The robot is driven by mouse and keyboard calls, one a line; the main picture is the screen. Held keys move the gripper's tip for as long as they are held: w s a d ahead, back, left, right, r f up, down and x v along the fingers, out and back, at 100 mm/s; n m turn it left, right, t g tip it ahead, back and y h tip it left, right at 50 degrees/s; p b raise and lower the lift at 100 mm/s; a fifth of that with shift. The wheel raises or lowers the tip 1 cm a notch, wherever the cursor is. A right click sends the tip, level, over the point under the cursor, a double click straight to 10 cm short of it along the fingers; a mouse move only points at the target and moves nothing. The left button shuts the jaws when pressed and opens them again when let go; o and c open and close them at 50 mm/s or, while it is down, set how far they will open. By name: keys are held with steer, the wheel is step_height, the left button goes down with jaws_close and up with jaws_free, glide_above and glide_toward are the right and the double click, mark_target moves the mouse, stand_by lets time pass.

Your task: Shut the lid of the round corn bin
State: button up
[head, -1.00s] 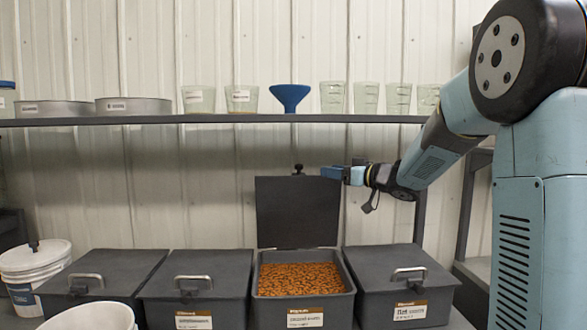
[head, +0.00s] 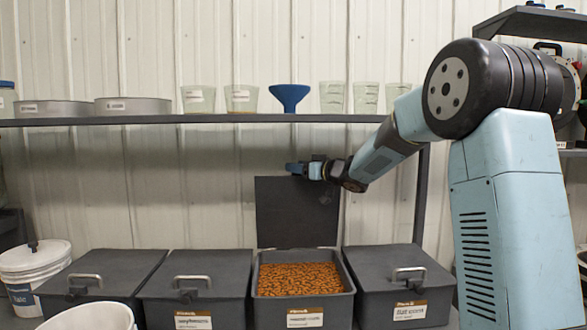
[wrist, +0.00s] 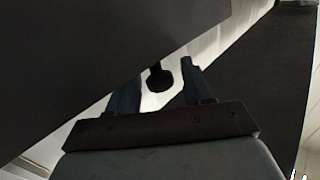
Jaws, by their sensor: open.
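The open bin (head: 303,313) is a dark grey box of orange-brown kernels (head: 300,279); its label is too small to read. It looks rectangular, not round. Its flat dark lid (head: 297,218) stands upright at the back edge; it also fills the upper left of the wrist view (wrist: 90,60). My gripper (head: 294,168) is at the lid's top edge and hides the knob in the head view. In the wrist view the dark knob (wrist: 159,76) shows between the two spread fingers of my gripper (wrist: 163,77). I cannot tell whether they touch it.
Closed bins with handles stand left (head: 195,270) and right (head: 400,268) of the open one. A shelf (head: 230,120) with beakers, pans and a blue funnel (head: 290,97) runs above the gripper. White buckets (head: 35,262) stand at the left.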

steer(key=shift+w+a, duration=0.1)
steer(key=shift+w, duration=0.05)
jaws_close()
stand_by(0.4)
